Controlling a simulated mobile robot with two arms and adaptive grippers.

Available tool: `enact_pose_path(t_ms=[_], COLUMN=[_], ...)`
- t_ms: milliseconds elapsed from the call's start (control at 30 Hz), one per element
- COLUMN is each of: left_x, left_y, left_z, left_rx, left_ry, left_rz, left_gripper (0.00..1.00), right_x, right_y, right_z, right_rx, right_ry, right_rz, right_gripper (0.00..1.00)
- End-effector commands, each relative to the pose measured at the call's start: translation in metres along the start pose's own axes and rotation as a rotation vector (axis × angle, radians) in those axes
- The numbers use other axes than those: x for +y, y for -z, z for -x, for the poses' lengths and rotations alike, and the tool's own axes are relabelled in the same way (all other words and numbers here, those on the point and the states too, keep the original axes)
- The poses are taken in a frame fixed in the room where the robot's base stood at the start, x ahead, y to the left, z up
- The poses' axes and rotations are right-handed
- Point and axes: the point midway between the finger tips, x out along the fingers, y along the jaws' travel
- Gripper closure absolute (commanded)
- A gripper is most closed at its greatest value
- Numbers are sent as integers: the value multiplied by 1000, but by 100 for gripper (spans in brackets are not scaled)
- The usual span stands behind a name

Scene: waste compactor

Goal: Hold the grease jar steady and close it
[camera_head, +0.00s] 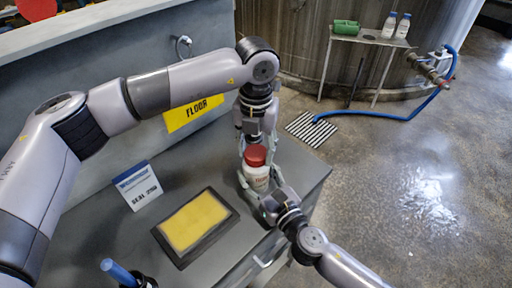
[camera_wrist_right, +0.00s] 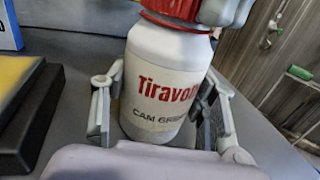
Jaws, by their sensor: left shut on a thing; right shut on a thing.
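The grease jar (camera_head: 257,178) is a white jar with red lettering, upright on the grey worktop near its right end. In the right wrist view the jar (camera_wrist_right: 160,75) fills the middle, its label partly readable. Its red lid (camera_head: 256,156) sits at the jar's top; I cannot tell whether it is fully seated. My left gripper (camera_head: 255,146) comes down from above and is shut on the lid. My right gripper (camera_head: 259,197) is shut around the jar body, one finger on each side; its fingers show in the right wrist view (camera_wrist_right: 160,110).
A yellow pad in a black tray (camera_head: 194,222) lies left of the jar, with a blue-and-white sign card (camera_head: 138,186) behind it. A blue-handled tool (camera_head: 119,272) is at the front. A small stand (camera_head: 365,38) holds bottles and a green object at the back.

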Motion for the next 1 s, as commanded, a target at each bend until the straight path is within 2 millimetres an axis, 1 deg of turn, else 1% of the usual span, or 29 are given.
enact_pose_path(t_ms=[100,400,500,633,667,933,1000], left_x=[1,1,1,1,0,0,0], left_y=[0,-1,0,0,0,0,0], left_z=[0,0,-1,-1,-1,-1,-1], left_rx=[0,-1,0,0,0,0,0], left_ry=[-2,-2,-2,-1,-1,-1,-1], left_rz=[-266,-936,-1093,-1078,-1077,-1076,-1076], left_gripper=[89,89,89,89,55,37,36], right_x=[0,0,0,0,0,0,0], right_y=[0,0,0,0,0,0,0], right_z=[0,0,0,0,0,0,0], right_rx=[1,1,1,1,1,1,1], right_ry=[0,0,0,0,0,0,0], right_rz=[0,0,0,0,0,0,0], right_gripper=[100,100,100,100,100,100,100])
